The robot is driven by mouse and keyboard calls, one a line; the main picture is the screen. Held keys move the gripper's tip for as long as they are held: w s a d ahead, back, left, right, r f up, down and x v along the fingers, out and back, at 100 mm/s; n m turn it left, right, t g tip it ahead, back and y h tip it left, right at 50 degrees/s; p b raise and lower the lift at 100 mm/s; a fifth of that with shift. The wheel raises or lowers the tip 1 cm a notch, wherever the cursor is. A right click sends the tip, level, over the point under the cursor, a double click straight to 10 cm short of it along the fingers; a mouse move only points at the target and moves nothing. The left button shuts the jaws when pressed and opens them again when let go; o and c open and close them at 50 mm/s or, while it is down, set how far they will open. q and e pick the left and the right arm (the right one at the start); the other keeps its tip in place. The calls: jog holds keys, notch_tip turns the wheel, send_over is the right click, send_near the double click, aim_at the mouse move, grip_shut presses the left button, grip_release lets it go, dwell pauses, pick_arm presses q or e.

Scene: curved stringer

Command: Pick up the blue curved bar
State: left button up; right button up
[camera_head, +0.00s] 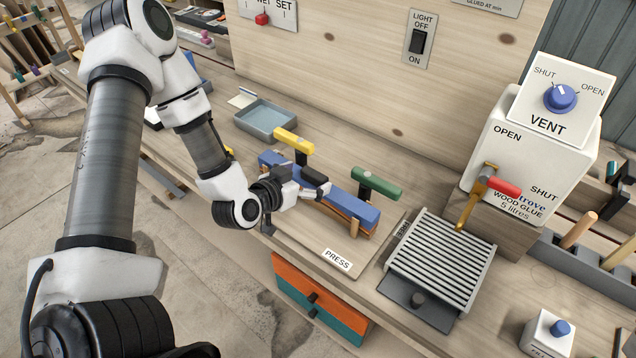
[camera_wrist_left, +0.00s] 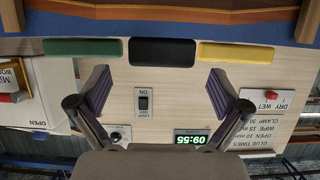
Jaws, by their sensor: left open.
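The blue curved bar (camera_head: 350,207) lies over brown wooden strips in the press on the bench. It also spans the top of the left wrist view (camera_wrist_left: 180,28). Its middle is partly hidden by my gripper and the handles in the head view. My left gripper (camera_head: 318,191) is at the near side of the bar's middle, close to the black handle. In the left wrist view its two fingers (camera_wrist_left: 159,90) are spread, with nothing between them; the bar is beyond the tips. I cannot tell whether it touches the bar. My right gripper is not in view.
Yellow (camera_head: 293,141), black (camera_head: 315,175) and green (camera_head: 375,183) handles stand along the bar. A slatted grey rack (camera_head: 440,255) and a white glue box (camera_head: 525,150) are to the right. A blue-grey tray (camera_head: 266,121) lies behind. A backboard (camera_head: 340,60) rises behind the bench.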

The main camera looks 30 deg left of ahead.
aim_at(313, 173)
pick_arm(q)
jog(key=x, duration=0.3)
jog(key=shift+d+r, duration=0.1)
jog(key=shift+d, duration=0.1)
jog(key=shift+w+a, duration=0.15)
jog(key=shift+a, duration=0.25)
jog(key=shift+d, duration=0.2)
jog(key=c, duration=1.4)
jog(key=shift+o, duration=0.2)
jog(key=shift+a, duration=0.1)
